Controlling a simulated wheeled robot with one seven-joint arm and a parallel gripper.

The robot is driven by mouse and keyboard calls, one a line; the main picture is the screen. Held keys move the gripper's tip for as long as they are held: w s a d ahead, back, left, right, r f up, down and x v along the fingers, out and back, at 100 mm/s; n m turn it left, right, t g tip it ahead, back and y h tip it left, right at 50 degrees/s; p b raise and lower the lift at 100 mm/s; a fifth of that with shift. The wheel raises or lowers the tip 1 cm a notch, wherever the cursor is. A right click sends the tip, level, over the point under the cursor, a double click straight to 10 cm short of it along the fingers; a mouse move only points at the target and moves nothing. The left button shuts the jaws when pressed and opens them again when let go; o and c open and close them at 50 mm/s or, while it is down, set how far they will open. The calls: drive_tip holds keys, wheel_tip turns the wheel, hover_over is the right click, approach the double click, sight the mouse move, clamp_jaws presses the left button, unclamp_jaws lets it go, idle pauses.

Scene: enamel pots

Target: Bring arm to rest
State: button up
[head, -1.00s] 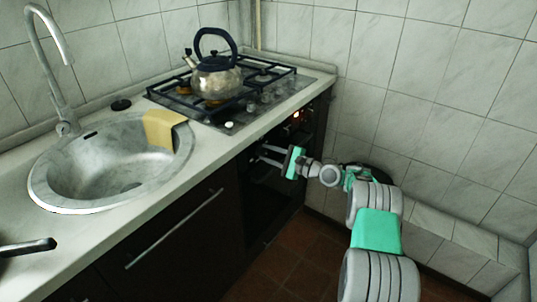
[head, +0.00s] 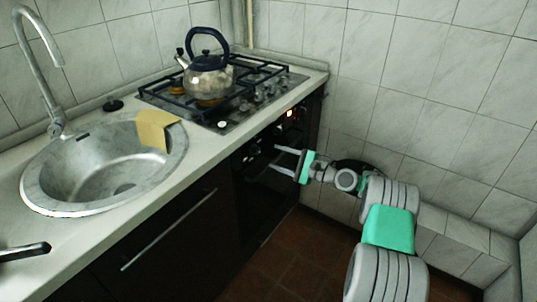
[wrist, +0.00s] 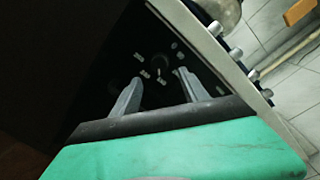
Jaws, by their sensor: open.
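My gripper (head: 284,161) is open and empty in the head view, in front of the dark oven front (head: 262,190) below the hob. Its two grey fingers point left toward the oven, and its green palm is behind them. In the wrist view the fingers of my gripper (wrist: 155,92) are spread apart with nothing between them. The dark oven panel with small knobs shows beyond them. I cannot tell the exact gap between the fingertips and the oven.
A kettle (head: 208,76) stands on the gas hob (head: 258,92). A sink (head: 100,175) with a yellow cloth (head: 153,128) on its rim is at left. A pan handle (head: 25,251) shows at the lower left. The tiled wall (head: 420,90) bounds the right. Brown floor (head: 290,265) is clear.

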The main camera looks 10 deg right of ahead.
drive_tip(key=shift+s+d, duration=0.2)
drive_tip(key=shift+s, duration=0.05)
